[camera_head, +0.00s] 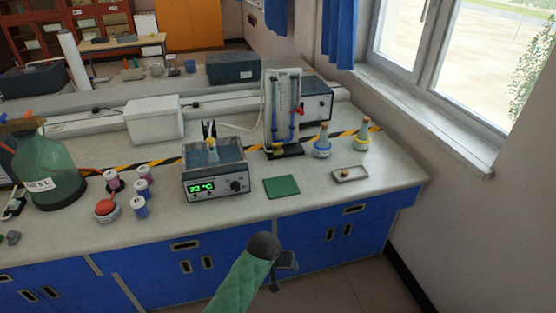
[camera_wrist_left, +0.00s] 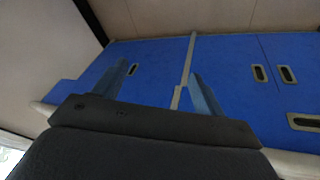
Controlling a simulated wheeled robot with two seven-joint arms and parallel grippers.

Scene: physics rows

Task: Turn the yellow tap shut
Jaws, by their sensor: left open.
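My left gripper (camera_head: 286,268) is in front of the blue cabinets, below the bench top's front edge and apart from everything on the bench. In the left wrist view its two fingers (camera_wrist_left: 162,84) are spread and empty, with blue cabinet doors beyond them. My right gripper is in neither view.
On the bench (camera_head: 330,205) are a water bath (camera_head: 215,180) reading 72 °C, a green mat (camera_head: 282,186), two stoppered flasks (camera_head: 322,146), a small tray (camera_head: 350,174), several small jars and a large green bottle (camera_head: 50,170). The front edge beside the mat is clear.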

